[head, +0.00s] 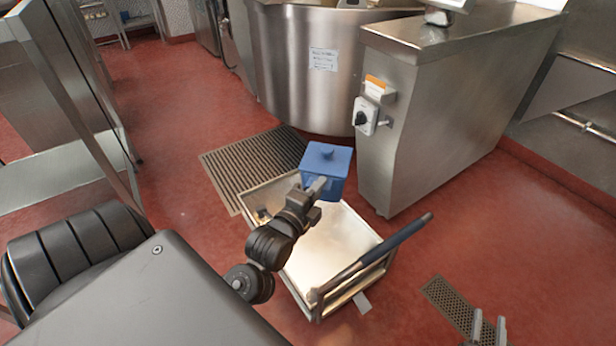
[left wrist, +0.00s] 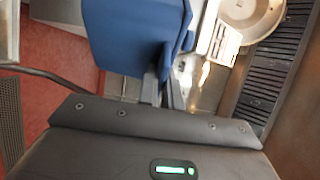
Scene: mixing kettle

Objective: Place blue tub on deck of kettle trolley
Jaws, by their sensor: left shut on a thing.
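The blue tub (head: 338,188) with its blue lid is in my left gripper (head: 318,187), which is shut on it. In the head view it appears over the far end of the kettle trolley; I cannot tell its height above the deck. The trolley's bare metal deck (head: 325,250) lies below, with a blue push handle (head: 390,245) at its right. In the left wrist view the tub (left wrist: 130,35) fills the upper left, at the fingers (left wrist: 163,90). My right gripper (head: 488,330) is at the bottom right edge, fingers apart and empty.
The large steel kettle (head: 320,75) and a steel cabinet (head: 430,100) with a rotary switch (head: 366,117) stand behind the trolley. Floor grates (head: 250,160) and (head: 455,305) lie beside it. A steel frame (head: 70,80) stands at left. Red floor is clear at left.

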